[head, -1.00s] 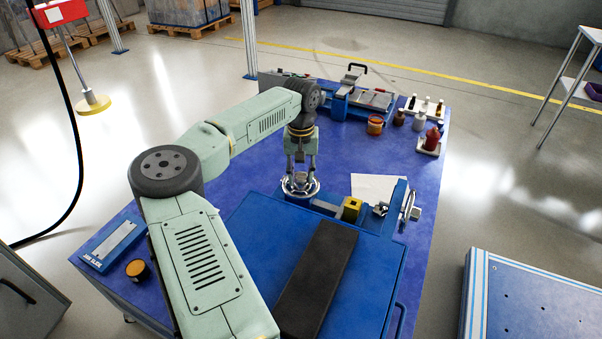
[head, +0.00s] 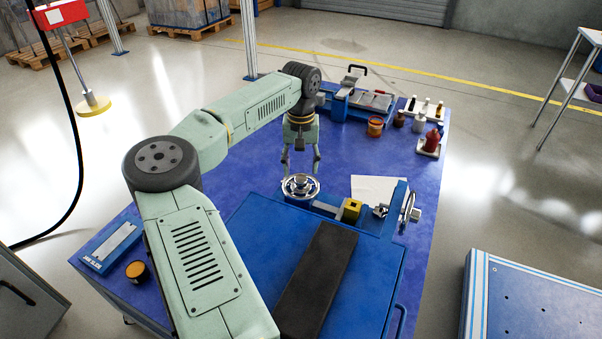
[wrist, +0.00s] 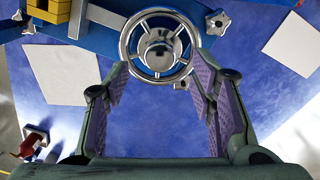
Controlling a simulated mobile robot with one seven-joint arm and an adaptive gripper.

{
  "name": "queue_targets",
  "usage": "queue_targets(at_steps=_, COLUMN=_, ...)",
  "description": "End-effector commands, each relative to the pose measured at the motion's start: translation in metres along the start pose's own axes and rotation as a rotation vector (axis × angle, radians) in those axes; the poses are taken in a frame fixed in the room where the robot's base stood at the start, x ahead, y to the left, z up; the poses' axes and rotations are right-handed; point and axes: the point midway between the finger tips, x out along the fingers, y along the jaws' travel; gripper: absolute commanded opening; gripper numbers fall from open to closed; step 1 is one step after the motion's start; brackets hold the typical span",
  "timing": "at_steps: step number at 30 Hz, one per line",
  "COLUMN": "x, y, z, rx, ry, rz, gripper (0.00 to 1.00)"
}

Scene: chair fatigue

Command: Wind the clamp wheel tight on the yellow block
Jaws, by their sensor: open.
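The chrome clamp wheel (head: 300,187) lies face up at the left end of the blue clamp bar on the table, and shows spoked with a round hub in the wrist view (wrist: 158,46). The yellow block (head: 351,209) sits in the clamp to its right. Part of it shows at the top left of the wrist view (wrist: 52,8). Whether the clamp presses on it I cannot tell. My gripper (head: 301,168) is open and empty just above the wheel. In the wrist view the fingertips (wrist: 160,72) stand apart near the wheel's two sides.
A second handwheel (head: 408,207) stands upright at the clamp's right end. A black pad (head: 318,279) lies in front on the blue fixture. A white sheet (head: 374,188) lies behind the block. Bottles and an amber jar (head: 375,126) stand farther back.

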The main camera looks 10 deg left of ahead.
Motion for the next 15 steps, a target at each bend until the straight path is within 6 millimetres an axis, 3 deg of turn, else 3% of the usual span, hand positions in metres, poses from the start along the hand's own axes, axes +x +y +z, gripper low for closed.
queue_targets(at_steps=6, x=-0.049, y=0.0, z=-0.001, rx=-0.001, ry=0.002, rz=-0.001, gripper=0.51)
queue_targets(at_steps=15, x=-0.08, y=0.0, z=0.0, rx=0.0, ry=0.0, rz=0.001, gripper=0.51)
